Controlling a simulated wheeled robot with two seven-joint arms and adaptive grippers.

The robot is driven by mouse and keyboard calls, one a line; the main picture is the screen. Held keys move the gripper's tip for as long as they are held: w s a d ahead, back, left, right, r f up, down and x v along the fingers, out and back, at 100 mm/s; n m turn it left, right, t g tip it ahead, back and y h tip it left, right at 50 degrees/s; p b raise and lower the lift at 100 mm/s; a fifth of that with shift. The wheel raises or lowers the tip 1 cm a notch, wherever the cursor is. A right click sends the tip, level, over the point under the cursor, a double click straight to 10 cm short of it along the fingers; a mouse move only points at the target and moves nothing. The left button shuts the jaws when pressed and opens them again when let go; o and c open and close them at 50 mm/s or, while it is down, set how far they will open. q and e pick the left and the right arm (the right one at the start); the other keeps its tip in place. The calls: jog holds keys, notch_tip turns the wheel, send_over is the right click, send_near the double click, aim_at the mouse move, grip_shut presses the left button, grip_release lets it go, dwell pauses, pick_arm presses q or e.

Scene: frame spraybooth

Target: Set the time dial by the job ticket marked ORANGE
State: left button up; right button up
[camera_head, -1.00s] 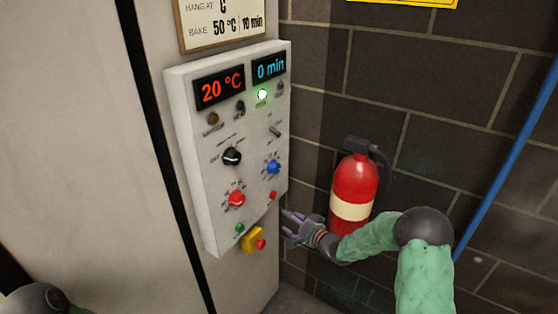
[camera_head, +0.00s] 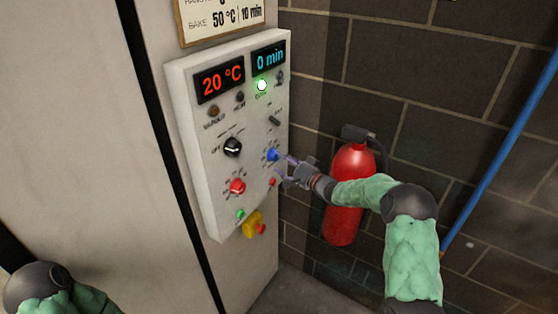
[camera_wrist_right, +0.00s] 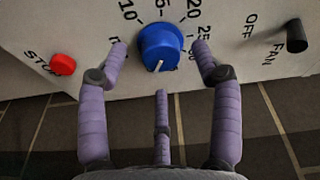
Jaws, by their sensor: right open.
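The blue time dial (camera_head: 271,154) is on the right side of the white control panel (camera_head: 205,215). The wrist view shows the dial (camera_wrist_right: 160,46) close up, with numbers around it and a pale pointer line on its lower part. My right gripper (camera_head: 286,163) is open at the dial. In the wrist view two fingers flank the dial and a third is below it; I cannot tell if they touch it. The time display (camera_head: 268,60) reads 0 min. The ticket (camera_head: 222,22) above shows BAKE 50 °C, 10 min; its top is cut off. My left gripper is out of view.
A red stop button (camera_wrist_right: 63,64) and a black FAN switch (camera_wrist_right: 296,37) flank the dial. A red temperature-side knob (camera_head: 237,187), black selector (camera_head: 232,147) and yellow-based emergency button (camera_head: 253,224) are nearby. A fire extinguisher (camera_head: 345,205) stands behind my right arm.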

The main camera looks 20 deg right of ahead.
jog(key=shift+x, duration=1.35)
jog(key=shift+c, duration=0.2)
jog(key=c, duration=1.1)
jog(key=shift+n+b, duration=0.3)
jog(key=n+b, duration=0.2)
jog(key=shift+f+n+t, duration=0.2)
jog(key=shift+n+t, duration=0.1)
jog(key=shift+n+y+b, duration=0.6)
jog(key=shift+n+b, duration=0.6)
jog(key=shift+n, duration=0.8)
